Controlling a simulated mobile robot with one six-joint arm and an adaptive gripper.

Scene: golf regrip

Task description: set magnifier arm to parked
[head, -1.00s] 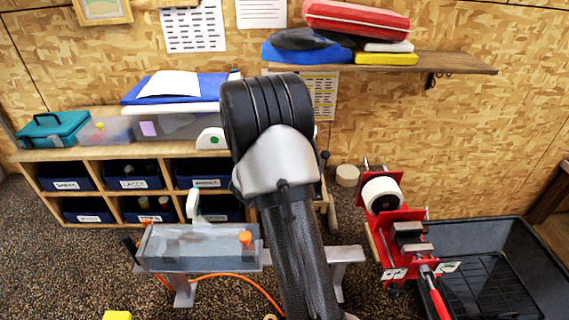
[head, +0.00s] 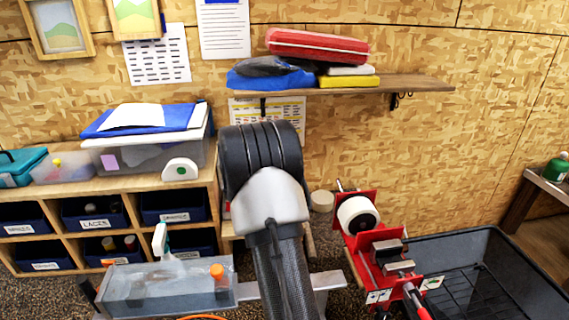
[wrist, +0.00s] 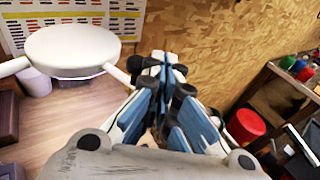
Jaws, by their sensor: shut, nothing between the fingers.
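A white round disc (wrist: 72,48), which looks like the magnifier head, is at the upper left of the wrist view. White arm pieces reach out from it to the left and toward the lower right. My gripper (wrist: 164,62) is in the middle of the wrist view, its blue and white fingers closed together with nothing between them. The disc is left of the fingers. Whether the white arm piece touches the gripper cannot be told. In the head view my own arm covers the middle, and neither gripper nor magnifier can be made out.
A wooden shelf (head: 430,85) holds a red case (head: 318,45). A cubby unit (head: 140,187) stands left, with a grey tank (head: 165,292) before it. A red machine (head: 375,250) and black tray (head: 490,240) are right. A red container (wrist: 245,125) sits right in the wrist view.

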